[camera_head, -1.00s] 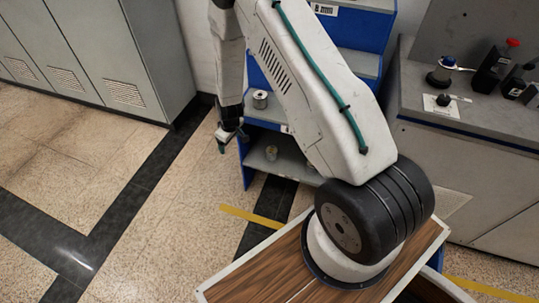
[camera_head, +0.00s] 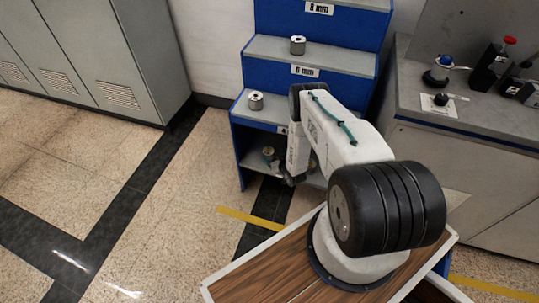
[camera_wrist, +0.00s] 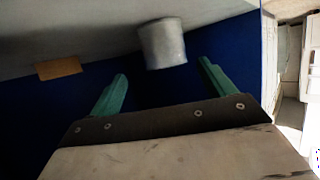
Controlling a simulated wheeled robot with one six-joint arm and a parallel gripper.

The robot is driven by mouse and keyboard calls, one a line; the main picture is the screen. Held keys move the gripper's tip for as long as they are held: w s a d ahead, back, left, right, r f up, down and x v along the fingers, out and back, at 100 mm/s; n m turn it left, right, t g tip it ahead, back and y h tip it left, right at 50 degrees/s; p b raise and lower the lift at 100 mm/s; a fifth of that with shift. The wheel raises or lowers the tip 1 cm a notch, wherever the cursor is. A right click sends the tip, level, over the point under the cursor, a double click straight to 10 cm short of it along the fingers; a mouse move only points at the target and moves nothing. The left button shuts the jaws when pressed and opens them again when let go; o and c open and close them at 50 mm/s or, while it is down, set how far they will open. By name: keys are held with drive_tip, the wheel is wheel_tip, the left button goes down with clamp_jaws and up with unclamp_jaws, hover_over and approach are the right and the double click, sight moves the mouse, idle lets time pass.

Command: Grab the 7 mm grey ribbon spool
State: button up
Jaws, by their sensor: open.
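In the wrist view a pale grey cylindrical spool (camera_wrist: 162,43) stands against a grey surface, just beyond the gap between my green fingertips. My gripper (camera_wrist: 162,68) is open, with nothing between its fingers. In the head view my gripper (camera_head: 280,172) is low at the front of the stepped shelf's bottom compartment, partly hidden by my wrist. A brassy spool (camera_head: 268,152) shows just behind it. Grey spools sit on the lower step (camera_head: 255,101) and the middle step (camera_head: 297,45). I cannot tell which spool is the 7 mm one.
The blue and grey stepped shelf (camera_head: 315,52) carries white size labels; the top one reads 8 mm. A grey bench (camera_head: 450,110) with bottles stands right. Grey cabinets (camera_head: 110,60) stand left. The floor between is clear.

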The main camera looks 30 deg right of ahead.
sight(268, 152)
drive_tip(key=x, duration=0.4)
drive_tip(key=a+x, duration=0.1)
drive_tip(key=x, duration=0.1)
drive_tip(key=shift+f, duration=0.2)
drive_tip(key=shift+d, duration=0.1)
drive_tip(key=c, duration=1.4)
drive_tip(key=shift+r, duration=0.1)
